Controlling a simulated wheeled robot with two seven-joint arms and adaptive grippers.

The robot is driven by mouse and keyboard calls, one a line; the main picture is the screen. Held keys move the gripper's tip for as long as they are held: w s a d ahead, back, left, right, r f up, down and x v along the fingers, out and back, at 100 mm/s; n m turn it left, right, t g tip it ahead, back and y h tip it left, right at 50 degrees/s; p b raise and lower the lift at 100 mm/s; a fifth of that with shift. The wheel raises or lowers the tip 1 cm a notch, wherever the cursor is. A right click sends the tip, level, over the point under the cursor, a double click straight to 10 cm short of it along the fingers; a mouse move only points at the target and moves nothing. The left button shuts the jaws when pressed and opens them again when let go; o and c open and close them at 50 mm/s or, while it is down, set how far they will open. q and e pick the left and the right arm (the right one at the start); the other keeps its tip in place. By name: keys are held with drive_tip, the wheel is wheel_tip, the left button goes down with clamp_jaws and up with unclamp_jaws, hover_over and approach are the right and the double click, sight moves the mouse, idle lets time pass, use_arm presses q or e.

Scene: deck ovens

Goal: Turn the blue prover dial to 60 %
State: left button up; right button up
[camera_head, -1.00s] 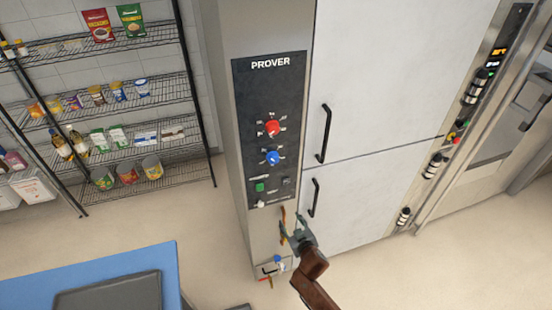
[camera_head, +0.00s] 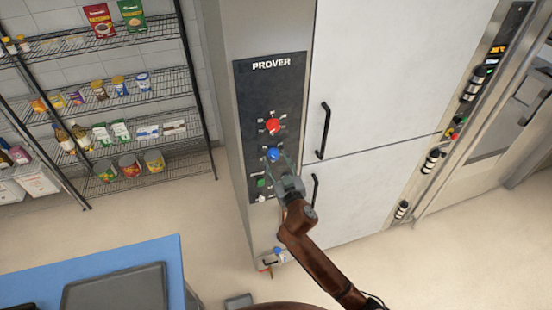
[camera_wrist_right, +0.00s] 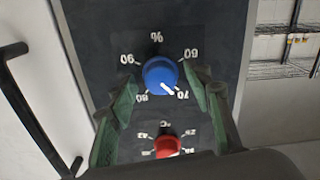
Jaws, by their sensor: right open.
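The blue prover dial (camera_head: 272,153) sits on the dark control panel (camera_head: 247,88) below the red dial (camera_head: 273,125). In the right wrist view, which is upside down, the blue dial (camera_wrist_right: 160,75) has its white pointer at about the 70 mark; the 60 mark is at its right. My right gripper (camera_head: 278,166) is open just before the blue dial. In the wrist view its green-padded fingers (camera_wrist_right: 165,80) stand on either side of the dial, with gaps showing. The red dial (camera_wrist_right: 166,147) shows between the fingers, lower down. My left gripper is out of view.
A green button (camera_head: 261,183) lies below the dials. Black door handles (camera_head: 323,131) stand right of the panel; one shows at the left of the wrist view (camera_wrist_right: 30,110). A wire shelf (camera_head: 125,105) and a blue table (camera_head: 100,264) are at the left.

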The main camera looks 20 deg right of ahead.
drive_tip(key=shift+w, duration=0.3)
drive_tip(key=shift+c, duration=0.5)
drive_tip(key=c, duration=1)
drive_tip(key=shift+r+n, duration=0.2)
drive_tip(key=shift+n, duration=0.3)
drive_tip(key=shift+c, duration=0.2)
drive_tip(key=shift+r+n+p, duration=0.1)
drive_tip(key=shift+n+p, duration=0.55)
drive_tip(key=shift+n, duration=0.45)
drive_tip(key=n+p, duration=0.1)
drive_tip(key=n, duration=0.3)
drive_tip(key=shift+r+n, duration=0.1)
drive_tip(key=shift+n, duration=0.2)
drive_tip(key=n+p, duration=0.2)
drive_tip(key=n, duration=0.2)
drive_tip(key=shift+d, duration=0.1)
drive_tip(key=shift+r+n+p, duration=0.1)
drive_tip(key=shift+n+p, duration=0.4)
drive_tip(key=shift+n, duration=1.6)
